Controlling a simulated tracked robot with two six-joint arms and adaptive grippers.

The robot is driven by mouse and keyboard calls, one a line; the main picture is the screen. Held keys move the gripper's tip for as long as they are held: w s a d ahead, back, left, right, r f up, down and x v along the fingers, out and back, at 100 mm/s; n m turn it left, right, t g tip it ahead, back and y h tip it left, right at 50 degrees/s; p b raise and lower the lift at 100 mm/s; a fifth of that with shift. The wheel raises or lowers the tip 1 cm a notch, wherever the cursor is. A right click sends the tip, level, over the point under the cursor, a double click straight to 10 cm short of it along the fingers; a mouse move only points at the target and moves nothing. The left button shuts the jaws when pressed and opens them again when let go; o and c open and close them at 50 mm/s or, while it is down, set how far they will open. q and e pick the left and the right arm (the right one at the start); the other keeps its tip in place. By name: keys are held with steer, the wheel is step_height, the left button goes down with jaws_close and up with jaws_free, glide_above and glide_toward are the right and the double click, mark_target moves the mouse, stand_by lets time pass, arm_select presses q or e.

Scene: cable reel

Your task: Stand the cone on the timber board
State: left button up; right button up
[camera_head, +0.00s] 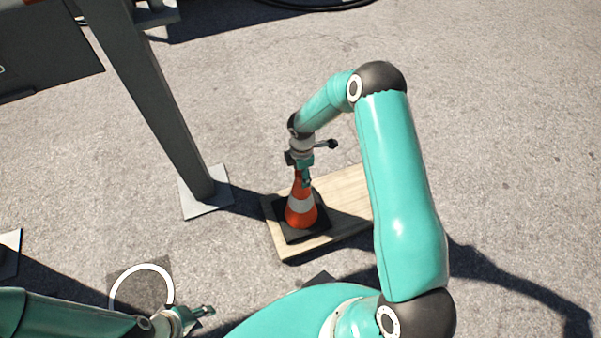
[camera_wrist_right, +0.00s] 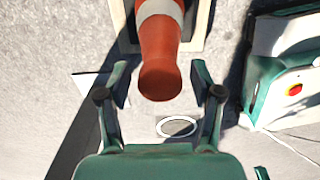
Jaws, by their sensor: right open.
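The orange cone (camera_head: 301,212) with a white band and a black square base stands upright on the left end of the pale timber board (camera_head: 342,194). My right gripper (camera_head: 304,180) is at the cone's top. In the right wrist view the cone's orange tip (camera_wrist_right: 160,82) lies between the two spread fingers of my right gripper (camera_wrist_right: 159,76), with a gap on each side. The board's pale edge (camera_wrist_right: 202,28) shows past the cone's base there. My left gripper (camera_head: 207,310) is low in the head view, away from the cone; its finger gap is too small to make out.
A dark square with a white ring (camera_head: 116,292) lies on the ground at lower left. A grey post (camera_head: 160,110) on a flat foot plate (camera_head: 207,203) stands left of the board. Open asphalt (camera_head: 510,130) lies to the right.

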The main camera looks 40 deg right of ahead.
step_height(320, 180, up, 11)
steer(key=p, duration=0.3)
steer(key=s+a+f+m+y, duration=0.2)
steer(key=s+a+f+m, duration=0.2)
steer(key=s+a+m, duration=0.4)
steer(key=s+a+f+m+y, duration=0.2)
steer(key=s+a+f+m, duration=0.1)
steer(key=s+a+m, duration=0.6)
steer(key=s+a, duration=0.2)
steer(key=s, duration=0.1)
steer(key=shift+a+f+m+t, duration=0.3)
steer(key=shift+f, duration=0.05)
steer(key=shift+s, duration=0.1)
